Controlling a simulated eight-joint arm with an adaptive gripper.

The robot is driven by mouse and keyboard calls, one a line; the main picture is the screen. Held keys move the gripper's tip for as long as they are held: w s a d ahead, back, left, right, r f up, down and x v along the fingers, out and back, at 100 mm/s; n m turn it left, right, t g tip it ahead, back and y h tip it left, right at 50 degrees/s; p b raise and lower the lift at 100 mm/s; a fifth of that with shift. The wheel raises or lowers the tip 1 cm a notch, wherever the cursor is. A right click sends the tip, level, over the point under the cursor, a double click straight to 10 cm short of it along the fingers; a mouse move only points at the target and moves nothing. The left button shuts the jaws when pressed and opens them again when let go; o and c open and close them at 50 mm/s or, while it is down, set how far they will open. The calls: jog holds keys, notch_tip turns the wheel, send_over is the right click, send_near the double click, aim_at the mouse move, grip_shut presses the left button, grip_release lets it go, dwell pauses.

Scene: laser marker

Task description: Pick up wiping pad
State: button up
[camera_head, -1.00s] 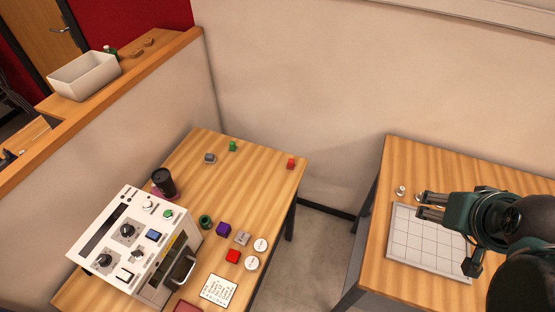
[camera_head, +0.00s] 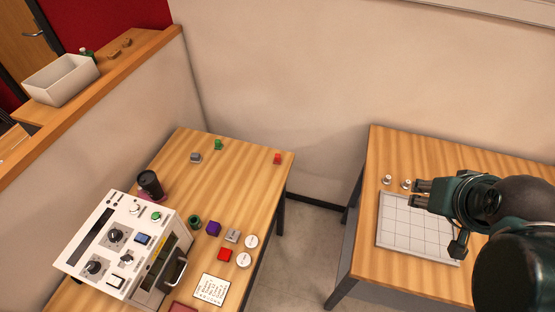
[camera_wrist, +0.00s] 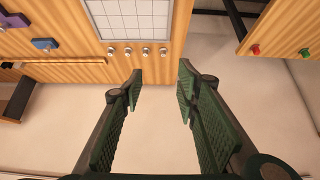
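I cannot tell for sure which thing is the wiping pad. A flat dark-red piece (camera_head: 183,307), cut off by the bottom edge of the head view, may be it. A small grey block (camera_head: 233,236) on the left table also has an unclear identity. My gripper (camera_head: 421,194) is over the right table, near the gridded board, far from both. In the wrist view my gripper (camera_wrist: 159,76) is open, with two green ridged fingers apart and nothing between them.
The right table (camera_head: 345,277) bears a gridded board (camera_head: 395,235). A floor gap separates the tables.

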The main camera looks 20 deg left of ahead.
jog(key=w+a+r+n+g+y, duration=0.15)
jog(key=w+a+n, duration=0.35)
jog(key=w+a, duration=0.55)
jog(key=n+g+h+b, duration=0.15)
jog(key=n+g, duration=0.45)
jog(key=n, duration=0.8)
send_over(278, 155)
jog(key=shift+t, duration=0.25)
jog(key=f, duration=2.7)
jog(key=shift+d+f, duration=0.1)
jog(key=shift+d, duration=0.25)
jog(key=shift+s+a+f, duration=0.15)
jog(key=shift+a+f, duration=0.25)
jog(key=shift+f, duration=0.1)
jog(key=shift+f+b, duration=0.35)
jog(key=shift+f, duration=0.95)
